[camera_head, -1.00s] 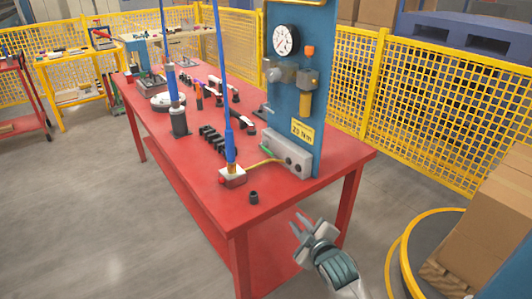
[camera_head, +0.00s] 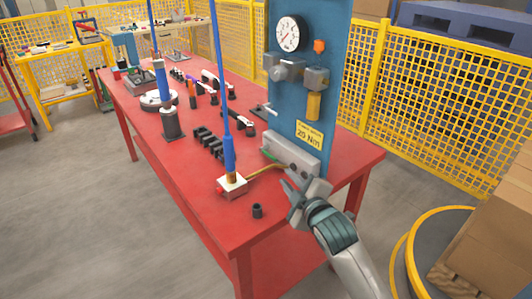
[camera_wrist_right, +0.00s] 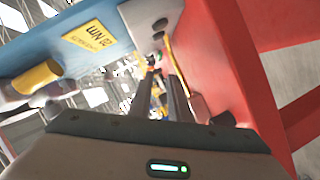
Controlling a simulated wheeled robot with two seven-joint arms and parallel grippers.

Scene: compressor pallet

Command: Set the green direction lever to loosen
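The green lever (camera_head: 268,155) is a small bar at the left end of the grey block (camera_head: 291,153) at the foot of the blue panel. My right gripper (camera_head: 288,200) is near the table's front right edge, in front of and to the right of the block, with its fingers parted and empty. It is apart from the lever. My left gripper is out of view.
The blue panel (camera_head: 295,80) carries a gauge (camera_head: 288,34) and a yellow label (camera_head: 309,133). A yellow hose (camera_head: 264,169) runs from the block to a small base (camera_head: 232,186) with a tall blue tool (camera_head: 228,140). A black socket (camera_head: 257,211) stands at the red table's (camera_head: 190,200) front.

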